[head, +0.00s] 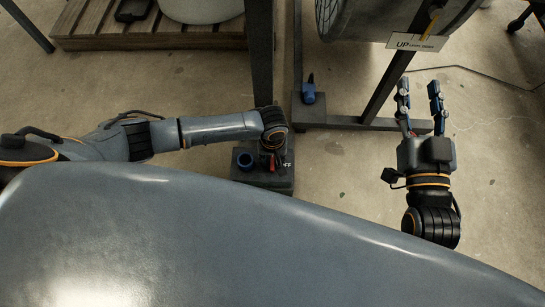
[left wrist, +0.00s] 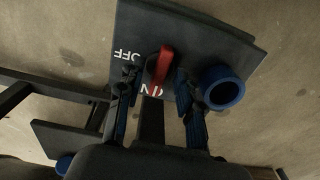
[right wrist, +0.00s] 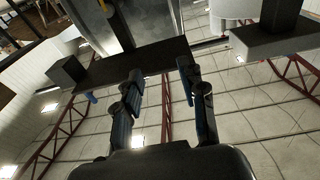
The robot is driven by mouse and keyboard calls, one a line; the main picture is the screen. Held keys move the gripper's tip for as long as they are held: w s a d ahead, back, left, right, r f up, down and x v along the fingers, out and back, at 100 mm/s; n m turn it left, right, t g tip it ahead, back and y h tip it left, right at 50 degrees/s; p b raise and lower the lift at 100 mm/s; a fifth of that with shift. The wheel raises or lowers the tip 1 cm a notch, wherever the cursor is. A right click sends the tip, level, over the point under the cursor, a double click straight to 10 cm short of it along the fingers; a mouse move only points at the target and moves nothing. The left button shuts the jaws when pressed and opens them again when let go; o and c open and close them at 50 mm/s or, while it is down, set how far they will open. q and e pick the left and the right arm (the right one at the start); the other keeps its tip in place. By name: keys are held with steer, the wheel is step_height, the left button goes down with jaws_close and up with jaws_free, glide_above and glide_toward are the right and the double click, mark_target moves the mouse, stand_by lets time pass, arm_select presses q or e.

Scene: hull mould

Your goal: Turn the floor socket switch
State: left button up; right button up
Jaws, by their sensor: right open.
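The floor socket is a dark box (head: 278,184) on the concrete floor with a blue round outlet (head: 245,160) and a red switch (head: 271,162). In the left wrist view the red switch (left wrist: 160,66) sits between white OFF and ON markings, one end close to ON. My left gripper (head: 272,150) points down over the box, its fingers mostly hidden in the head view. In the left wrist view my left gripper (left wrist: 155,95) has its fingers apart on either side of the switch; contact is unclear. My right gripper (head: 420,98) is open and empty, away from the socket.
A large grey-blue hull surface (head: 200,240) fills the front. A dark post (head: 259,50) rises behind the socket. A metal stand with a blue clamp-like part (head: 308,92) and a hanging UP tag (head: 416,42) stands behind. A wooden pallet (head: 90,30) lies back left.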

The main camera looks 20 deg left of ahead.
arm_select(q)
jaws_close()
